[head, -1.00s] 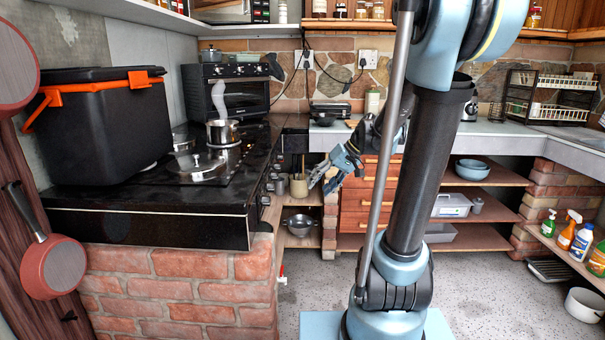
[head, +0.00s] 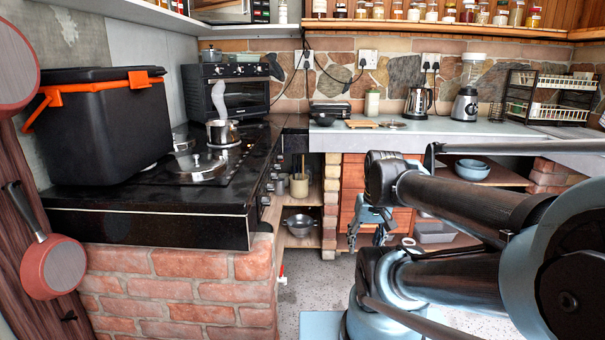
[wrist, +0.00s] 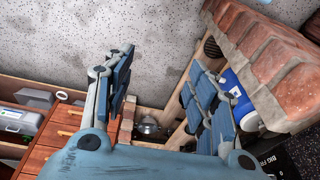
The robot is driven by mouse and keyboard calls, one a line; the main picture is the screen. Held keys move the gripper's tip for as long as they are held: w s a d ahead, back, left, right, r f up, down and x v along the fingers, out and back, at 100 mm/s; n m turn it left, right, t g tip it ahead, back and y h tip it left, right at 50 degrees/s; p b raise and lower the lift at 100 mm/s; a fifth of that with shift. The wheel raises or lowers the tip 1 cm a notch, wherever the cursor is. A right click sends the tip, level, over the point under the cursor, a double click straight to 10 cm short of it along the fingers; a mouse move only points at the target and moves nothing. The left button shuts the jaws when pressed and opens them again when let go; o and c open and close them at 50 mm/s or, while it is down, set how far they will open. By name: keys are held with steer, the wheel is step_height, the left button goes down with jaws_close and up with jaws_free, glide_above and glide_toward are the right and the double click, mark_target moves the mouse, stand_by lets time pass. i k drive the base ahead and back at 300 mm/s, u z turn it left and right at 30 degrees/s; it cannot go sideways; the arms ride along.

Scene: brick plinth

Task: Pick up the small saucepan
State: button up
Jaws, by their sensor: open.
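A small steel saucepan (head: 222,132) stands on the black cooktop at the left. A shiny steel pan or bowl (head: 300,224) sits on the low open shelf beside the stove; I cannot tell if it has a handle. My gripper (head: 370,228) hangs low in front of the wooden drawers, right of the shelf and apart from both vessels. In the wrist view its blue-padded fingers (wrist: 168,95) are spread with nothing between them.
The black stove top (head: 150,205) rests on a brick plinth (head: 180,285). A black box with orange handles (head: 100,130) stands on it. A reddish pan (head: 55,268) hangs at the far left. A beige pot (head: 299,186) stands above the steel pan. Grey floor (head: 300,295) lies open before the shelf.

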mark_target(222, 131)
steer(key=z, duration=0.75)
steer(key=k, duration=1.15)
steer(key=u, duration=0.75)
steer(key=i, duration=1)
